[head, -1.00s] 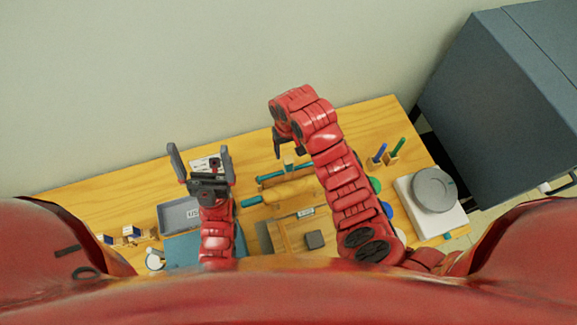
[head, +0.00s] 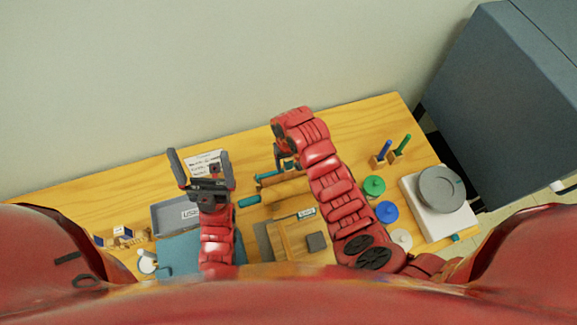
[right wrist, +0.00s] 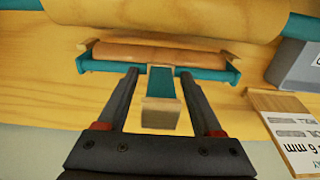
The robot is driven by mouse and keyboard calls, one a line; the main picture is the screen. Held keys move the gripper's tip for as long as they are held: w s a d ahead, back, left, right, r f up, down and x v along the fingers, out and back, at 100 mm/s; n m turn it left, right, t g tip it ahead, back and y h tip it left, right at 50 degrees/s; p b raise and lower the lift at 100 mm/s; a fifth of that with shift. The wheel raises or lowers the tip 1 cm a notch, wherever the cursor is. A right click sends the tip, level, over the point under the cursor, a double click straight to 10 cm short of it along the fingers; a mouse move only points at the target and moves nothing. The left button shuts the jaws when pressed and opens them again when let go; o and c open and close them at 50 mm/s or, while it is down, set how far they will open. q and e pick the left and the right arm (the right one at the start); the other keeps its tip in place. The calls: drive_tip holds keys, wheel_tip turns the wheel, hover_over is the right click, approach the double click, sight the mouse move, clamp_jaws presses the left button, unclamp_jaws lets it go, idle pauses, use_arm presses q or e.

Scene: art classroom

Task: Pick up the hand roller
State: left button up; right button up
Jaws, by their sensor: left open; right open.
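The hand roller has a wooden cylinder (right wrist: 155,56), a teal frame and a short stem ending in a wooden block handle (right wrist: 160,116). It lies on the wooden table, and part of its teal frame (head: 268,176) shows in the head view. My right gripper (right wrist: 158,78) is open, with one finger on each side of the stem and handle. A gap shows on both sides; finger height relative to the handle is hard to judge. In the head view my right gripper (head: 283,157) partly hides the roller. My left gripper (head: 199,156) is open and empty over the table's left part.
A larger rolling pin (head: 286,192) lies beside the hand roller. A grey tray (head: 172,216) and a paper card (head: 203,161) are on the left. Lidded pots (head: 374,187), pens in blocks (head: 383,150) and a grey disc on a white base (head: 440,187) are on the right.

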drive_tip(key=shift+s, duration=0.1)
clamp_jaws()
drive_tip(key=shift+r, duration=0.1)
idle(0.3)
